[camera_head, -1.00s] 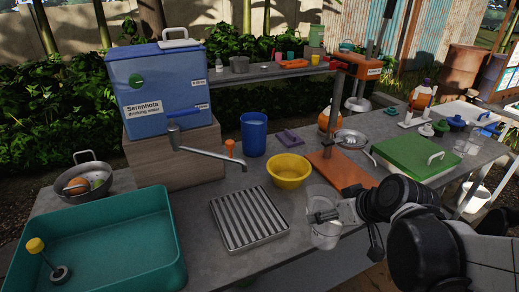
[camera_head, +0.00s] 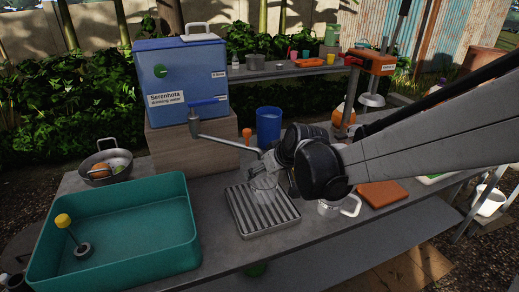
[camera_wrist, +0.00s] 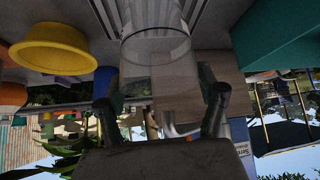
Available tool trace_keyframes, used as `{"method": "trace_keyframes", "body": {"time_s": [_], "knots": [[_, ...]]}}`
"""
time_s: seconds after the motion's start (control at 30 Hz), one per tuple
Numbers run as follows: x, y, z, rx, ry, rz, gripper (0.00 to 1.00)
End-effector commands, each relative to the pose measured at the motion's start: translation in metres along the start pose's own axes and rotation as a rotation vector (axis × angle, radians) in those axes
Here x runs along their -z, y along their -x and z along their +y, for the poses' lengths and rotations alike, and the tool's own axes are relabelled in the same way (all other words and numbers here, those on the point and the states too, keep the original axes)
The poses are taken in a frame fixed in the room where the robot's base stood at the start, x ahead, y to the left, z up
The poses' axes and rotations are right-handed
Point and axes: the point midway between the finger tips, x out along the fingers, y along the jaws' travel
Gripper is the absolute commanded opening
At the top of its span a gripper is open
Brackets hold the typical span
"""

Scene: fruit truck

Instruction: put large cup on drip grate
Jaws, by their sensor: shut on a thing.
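The large cup (camera_head: 265,183) is clear and sits over the back middle part of the drip grate in the head view. My gripper (camera_head: 268,164) is shut on it. In the wrist view the cup (camera_wrist: 157,65) stands between my two fingers (camera_wrist: 160,102), one on each side. The drip grate (camera_head: 252,222) is a ribbed metal tray on the grey counter; its ribs also show at the top of the wrist view (camera_wrist: 197,12). I cannot tell whether the cup's base touches the ribs. My wrist hides part of the cup's right side.
The tap (camera_head: 225,142) of the blue water box (camera_head: 185,85) reaches out just behind the cup. A clear jug with a handle (camera_head: 328,209) stands right of the grate. The teal basin (camera_head: 120,250) is at left. A yellow bowl (camera_wrist: 52,45) shows in the wrist view.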

Motion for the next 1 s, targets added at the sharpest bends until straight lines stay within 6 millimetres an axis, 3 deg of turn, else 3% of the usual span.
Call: {"method": "trace_keyframes", "body": {"time_s": [0.27, 0.5, 0.9, 0.93, 1.0], "knots": [[0.014, -0.013, 0.000, 0.000, 0.001, 0.000, 0.50], [-0.009, -0.037, 0.000, -0.001, 0.000, 0.000, 0.50], [-0.012, -0.041, 0.000, -0.001, 0.000, 0.000, 0.50], [-0.012, -0.041, 0.000, -0.001, 0.000, 0.000, 0.72], [-0.012, -0.040, 0.000, -0.001, 0.000, 0.000, 0.82]]}}
